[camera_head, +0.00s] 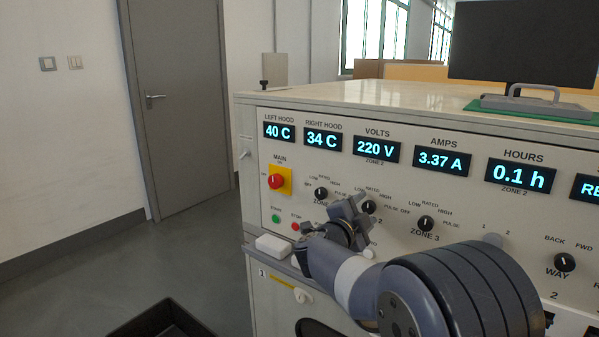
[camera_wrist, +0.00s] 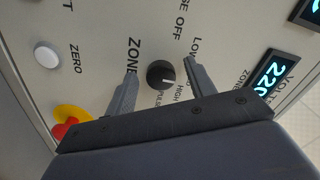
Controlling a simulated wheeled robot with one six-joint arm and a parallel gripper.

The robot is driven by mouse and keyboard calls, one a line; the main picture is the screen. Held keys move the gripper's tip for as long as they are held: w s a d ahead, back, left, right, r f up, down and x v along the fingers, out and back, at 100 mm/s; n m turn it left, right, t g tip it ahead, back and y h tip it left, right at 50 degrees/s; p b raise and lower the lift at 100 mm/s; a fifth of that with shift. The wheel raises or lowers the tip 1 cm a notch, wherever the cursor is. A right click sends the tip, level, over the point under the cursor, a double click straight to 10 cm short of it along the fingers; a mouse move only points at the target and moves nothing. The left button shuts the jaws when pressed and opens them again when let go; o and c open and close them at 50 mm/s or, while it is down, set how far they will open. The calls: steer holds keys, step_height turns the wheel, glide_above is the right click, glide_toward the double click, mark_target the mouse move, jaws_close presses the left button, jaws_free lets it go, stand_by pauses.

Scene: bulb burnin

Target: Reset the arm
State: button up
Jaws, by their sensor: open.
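My gripper (camera_wrist: 158,84) is open, with its two fingers spread on either side of a black dial knob (camera_wrist: 162,74) in the wrist view. Gaps show between knob and fingers in that view; their depth from the panel is hard to judge. The knob's white mark points roughly up the panel, between LOW and HIGH. In the head view my gripper (camera_head: 350,212) is in front of the panel (camera_head: 290,152) at the zone 2 knob (camera_head: 369,207), partly covering its surroundings. My arm reaches in from the lower right.
The zone 1 knob (camera_head: 321,193) and zone 3 knob (camera_head: 426,223) flank the gripper. A red main switch (camera_head: 276,181) is to the left. A white block (camera_head: 273,246) sits on the ledge. A red and yellow control (camera_wrist: 68,127) is close below the gripper in the wrist view.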

steer(key=n+p, duration=0.2)
steer(key=n, duration=0.2)
steer(key=shift+n, duration=0.4)
steer(key=n+p, duration=0.1)
steer(key=n, duration=0.3)
steer(key=shift+s+d+p, duration=0.1)
steer(key=shift+d+p, duration=0.05)
steer(key=shift+p, duration=0.15)
steer(key=shift+s+a+n, duration=0.2)
steer(key=shift+n, duration=0.3)
steer(key=v, duration=0.5)
steer(key=shift+f+p, duration=0.1)
steer(key=shift+p, duration=0.2)
steer(key=shift+d, duration=0.1)
